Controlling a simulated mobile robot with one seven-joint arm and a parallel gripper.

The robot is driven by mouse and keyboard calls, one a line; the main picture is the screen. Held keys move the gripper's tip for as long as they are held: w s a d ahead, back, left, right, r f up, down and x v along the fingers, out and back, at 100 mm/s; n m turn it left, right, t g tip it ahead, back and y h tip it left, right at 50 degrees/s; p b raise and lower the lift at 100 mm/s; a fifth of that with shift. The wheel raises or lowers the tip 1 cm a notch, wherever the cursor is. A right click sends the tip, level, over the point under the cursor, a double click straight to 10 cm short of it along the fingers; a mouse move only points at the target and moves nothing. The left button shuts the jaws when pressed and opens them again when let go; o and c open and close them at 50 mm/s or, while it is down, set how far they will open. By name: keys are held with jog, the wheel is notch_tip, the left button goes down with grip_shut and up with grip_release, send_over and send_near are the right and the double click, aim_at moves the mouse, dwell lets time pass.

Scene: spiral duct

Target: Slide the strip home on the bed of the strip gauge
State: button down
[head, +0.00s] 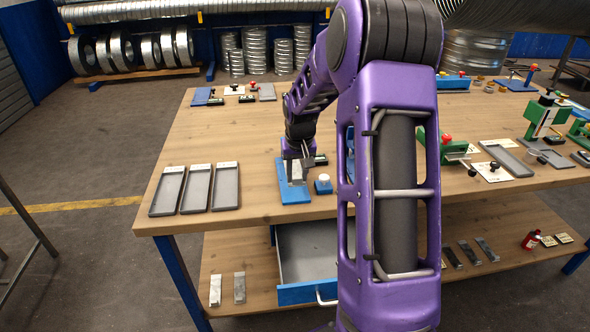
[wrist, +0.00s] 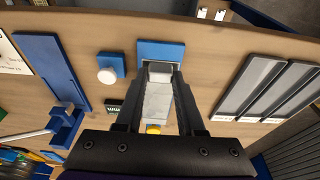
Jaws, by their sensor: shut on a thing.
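The strip gauge's blue bed (head: 294,194) lies on the wooden table, left of my arm. My gripper (head: 302,162) is low over the bed, with its fingers shut on a grey metal strip (head: 296,174). In the wrist view the strip (wrist: 158,102) lies lengthwise between the two dark fingers of my gripper (wrist: 160,76). Its far end is over the blue bed (wrist: 148,48), whose far part is bare. A small yellow part (wrist: 153,129) shows near the strip's near end. I cannot tell whether the strip touches a stop; the fingers hide much of the bed.
A white button on a blue base (head: 323,183) stands just right of the bed. A small dark display (wrist: 112,108) is close by. Three grey trays (head: 195,188) lie to the left. Below, a drawer (head: 307,250) stands open. Green fixtures (head: 545,115) stand at the right.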

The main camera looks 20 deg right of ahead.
aim_at(294, 171)
jog(key=shift+s+f, duration=0.1)
jog(key=shift+f, duration=0.6)
jog(key=shift+s+b+x, duration=0.2)
jog(key=shift+b+x, duration=0.45)
jog(key=shift+x, duration=0.4)
jog(key=shift+s+b+x, duration=0.25)
jog(key=shift+b+x, duration=0.35)
jog(key=shift+x, duration=0.45)
jog(key=shift+w+d+f+p, duration=0.1)
jog(key=shift+w+d+p, duration=0.1)
jog(key=shift+w, duration=0.65)
jog(key=shift+w+d+p, duration=0.1)
jog(key=shift+w+p, duration=0.1)
jog(key=shift+w, duration=0.6)
jog(key=shift+w+d+f, duration=0.1)
jog(key=shift+w+d, duration=0.1)
jog(key=shift+w, duration=0.65)
jog(key=shift+w+d+f, duration=0.15)
jog(key=shift+w, duration=0.15)
grip_release()
